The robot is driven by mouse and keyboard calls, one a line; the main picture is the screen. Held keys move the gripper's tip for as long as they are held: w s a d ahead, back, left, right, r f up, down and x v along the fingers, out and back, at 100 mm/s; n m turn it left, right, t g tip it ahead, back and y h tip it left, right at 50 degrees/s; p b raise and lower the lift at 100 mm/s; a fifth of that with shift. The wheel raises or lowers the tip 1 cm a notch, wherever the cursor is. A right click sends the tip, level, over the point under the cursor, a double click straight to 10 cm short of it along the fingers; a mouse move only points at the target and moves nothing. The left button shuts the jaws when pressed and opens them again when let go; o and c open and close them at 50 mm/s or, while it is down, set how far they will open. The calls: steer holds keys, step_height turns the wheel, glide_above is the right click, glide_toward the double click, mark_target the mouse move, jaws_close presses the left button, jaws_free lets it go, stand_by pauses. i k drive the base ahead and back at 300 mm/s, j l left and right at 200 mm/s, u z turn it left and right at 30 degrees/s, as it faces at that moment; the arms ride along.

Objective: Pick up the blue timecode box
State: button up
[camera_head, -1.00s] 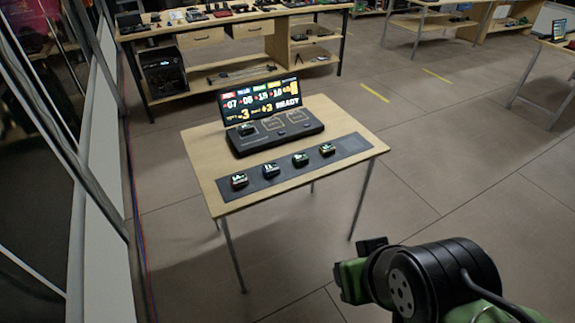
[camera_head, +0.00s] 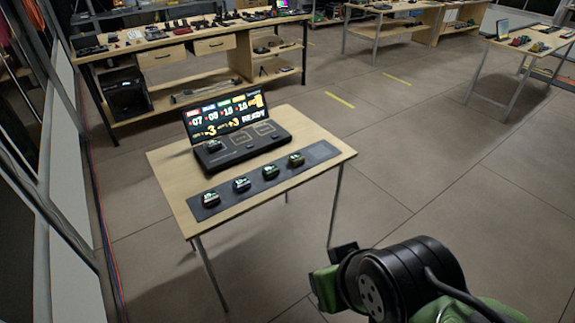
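Several small dark boxes with lit faces stand in a row on a dark mat (camera_head: 320,152) along the front of a light wooden table (camera_head: 175,164). The second box from the left (camera_head: 242,185) looks faintly bluish, but its colour is too small to tell surely. The leftmost box (camera_head: 210,199), the third (camera_head: 270,172) and the rightmost (camera_head: 296,159) are much alike. Another small box (camera_head: 213,146) sits on the black console (camera_head: 243,150) behind the mat. My arm shows at the lower right, apart from the table; I cannot make out my gripper's fingertips.
The console's screen (camera_head: 224,117) reads READY. A long workbench (camera_head: 190,50) with equipment stands behind, and other tables (camera_head: 520,45) stand at the back right. A wall with cables runs along the left. The floor (camera_head: 420,150) right of the table is clear.

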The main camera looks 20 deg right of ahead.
mark_target(241, 185)
steer(key=i+l+u, duration=0.1)
steer(key=i+u, duration=0.35)
steer(key=i+l+u, duration=0.25)
steer(key=u, duration=0.15)
steer(key=i+l+u, duration=0.85)
steer(key=k+j, duration=0.05)
steer(key=k, duration=0.05)
